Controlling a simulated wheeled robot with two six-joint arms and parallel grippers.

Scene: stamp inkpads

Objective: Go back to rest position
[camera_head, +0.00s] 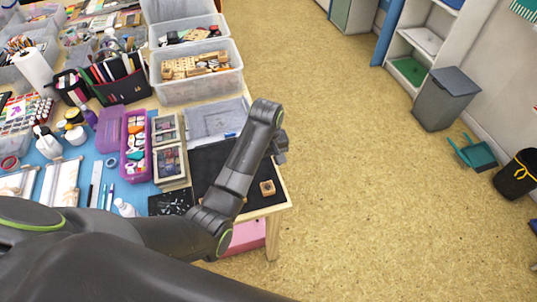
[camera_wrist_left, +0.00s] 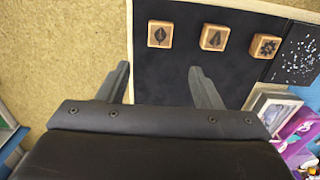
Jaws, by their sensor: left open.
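My left gripper (camera_head: 279,150) is over the right edge of the table in the head view, at the end of my dark arm. In the left wrist view its two fingers (camera_wrist_left: 161,80) are apart with nothing between them. Three wooden stamps lie in a row on the black mat (camera_wrist_left: 190,72): a left one (camera_wrist_left: 160,34), a middle one (camera_wrist_left: 214,38) and a right one (camera_wrist_left: 264,46). All are clear of the fingers. My right gripper is not in view.
Pale framed boxes (camera_head: 171,160) and an open purple case (camera_head: 135,150) stand left of the mat. Clear plastic bins (camera_head: 203,88) stand behind it. A black card with white specks (camera_head: 171,203) lies near the front. The floor (camera_head: 350,150) right of the table is clear.

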